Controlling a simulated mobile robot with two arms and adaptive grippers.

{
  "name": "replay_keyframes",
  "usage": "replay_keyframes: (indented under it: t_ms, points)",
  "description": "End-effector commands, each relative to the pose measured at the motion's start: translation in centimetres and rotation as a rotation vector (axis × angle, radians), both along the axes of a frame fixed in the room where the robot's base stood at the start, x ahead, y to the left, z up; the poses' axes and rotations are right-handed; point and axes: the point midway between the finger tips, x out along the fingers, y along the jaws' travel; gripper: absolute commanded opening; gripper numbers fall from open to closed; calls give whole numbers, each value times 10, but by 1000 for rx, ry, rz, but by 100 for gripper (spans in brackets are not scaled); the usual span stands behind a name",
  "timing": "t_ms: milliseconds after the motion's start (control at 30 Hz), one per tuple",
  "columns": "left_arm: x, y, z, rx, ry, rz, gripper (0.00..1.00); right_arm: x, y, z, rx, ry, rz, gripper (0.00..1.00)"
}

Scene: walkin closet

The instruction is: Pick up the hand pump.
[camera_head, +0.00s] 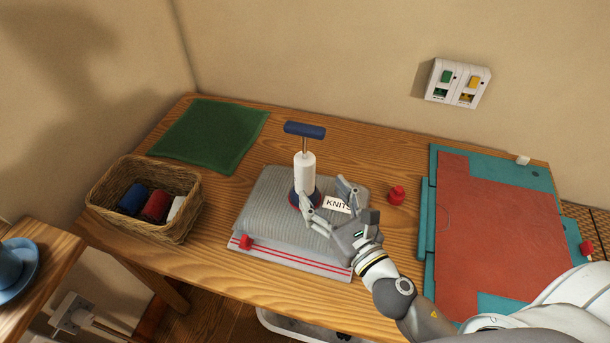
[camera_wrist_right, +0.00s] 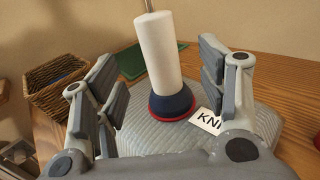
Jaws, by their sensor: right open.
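The hand pump (camera_head: 304,172) stands upright on a grey knitted bundle (camera_head: 262,213) on the wooden table. It has a white barrel, a blue T-handle on a thin rod, and a dark blue base with a red rim. My right gripper (camera_head: 328,196) is open, just to the right and front of the pump's lower part. In the right wrist view the pump (camera_wrist_right: 158,52) stands beyond and between the two open fingers (camera_wrist_right: 160,88), with no finger seen touching it. The left gripper is not in view.
A wicker basket (camera_head: 108,204) with rolled cloths stands at left, a green cloth (camera_head: 212,135) behind it. A "KNITS" label (camera_head: 338,204) lies on the bundle. A red knob (camera_head: 396,194) and a teal and red board (camera_head: 490,215) lie at right.

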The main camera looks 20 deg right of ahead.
Motion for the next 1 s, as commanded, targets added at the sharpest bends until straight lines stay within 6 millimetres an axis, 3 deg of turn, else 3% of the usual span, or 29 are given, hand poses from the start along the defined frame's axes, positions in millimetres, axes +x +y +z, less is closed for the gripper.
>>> replay_keyframes:
  t_ms: [167, 533, 800, 1000]
  points:
    - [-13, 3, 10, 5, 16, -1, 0, 22, 4, 3, 0, -1, -1, 65]
    - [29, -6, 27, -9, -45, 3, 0, 48, 11, 7, 1, -2, -2, 65]
    - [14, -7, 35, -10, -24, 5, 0, 77, 18, 5, 0, 1, -1, 65]
    - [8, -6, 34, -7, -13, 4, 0, 80, 19, 4, 1, 2, 0, 65]
